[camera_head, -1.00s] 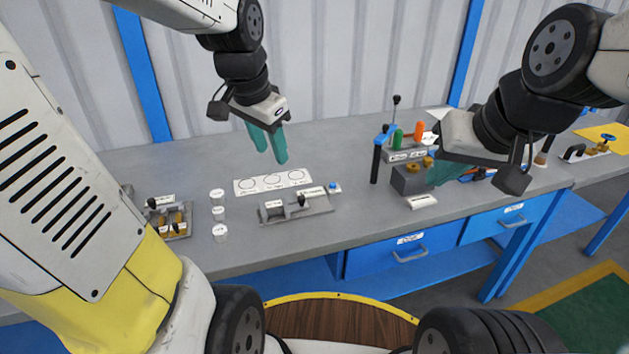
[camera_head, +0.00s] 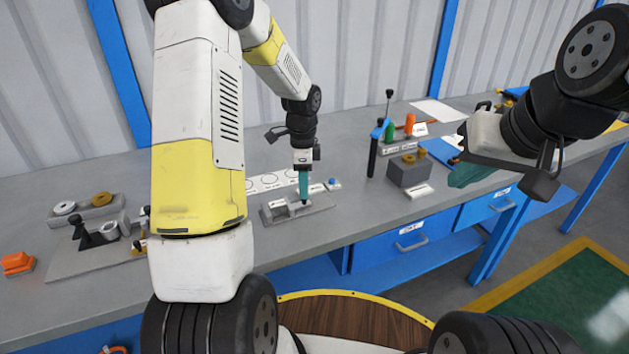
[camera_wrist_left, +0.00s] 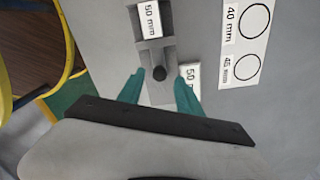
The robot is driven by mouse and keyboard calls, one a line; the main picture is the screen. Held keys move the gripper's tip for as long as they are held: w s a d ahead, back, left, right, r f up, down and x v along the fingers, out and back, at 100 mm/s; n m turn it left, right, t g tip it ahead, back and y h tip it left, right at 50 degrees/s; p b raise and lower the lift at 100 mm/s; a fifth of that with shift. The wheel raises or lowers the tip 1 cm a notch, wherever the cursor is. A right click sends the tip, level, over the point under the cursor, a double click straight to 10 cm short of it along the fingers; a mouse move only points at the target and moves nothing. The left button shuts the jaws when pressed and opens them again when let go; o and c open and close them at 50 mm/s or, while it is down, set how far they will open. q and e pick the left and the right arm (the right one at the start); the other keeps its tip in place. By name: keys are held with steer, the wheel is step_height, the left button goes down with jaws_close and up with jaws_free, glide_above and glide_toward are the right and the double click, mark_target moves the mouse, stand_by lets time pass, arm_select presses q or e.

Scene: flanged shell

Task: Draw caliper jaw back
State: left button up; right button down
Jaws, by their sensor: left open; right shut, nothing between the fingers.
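The caliper (camera_head: 320,206) is a grey bench fixture with a flat base, sliding jaw and white labels. It also shows in the left wrist view (camera_wrist_left: 153,28), with a "50 mm" label at its top. A round black knob (camera_wrist_left: 159,73) stands on its jaw. My left gripper (camera_head: 304,198) points down over the caliper; in the left wrist view its teal fingers are open, one on each side of the knob. Contact with the knob cannot be made out. My right gripper (camera_head: 468,176) is shut and empty above the bench's right part.
A white card with printed circles (camera_head: 265,182) lies just behind the caliper, and also shows in the wrist view (camera_wrist_left: 243,40). A grey block (camera_head: 408,172) and a dark post (camera_head: 373,155) stand to the right. Grey bench surface is clear in front of the caliper.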

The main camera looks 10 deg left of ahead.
arm_select(q)
steer(key=shift+f, duration=1.95)
jaws_close()
steer(key=shift+r, duration=0.1)
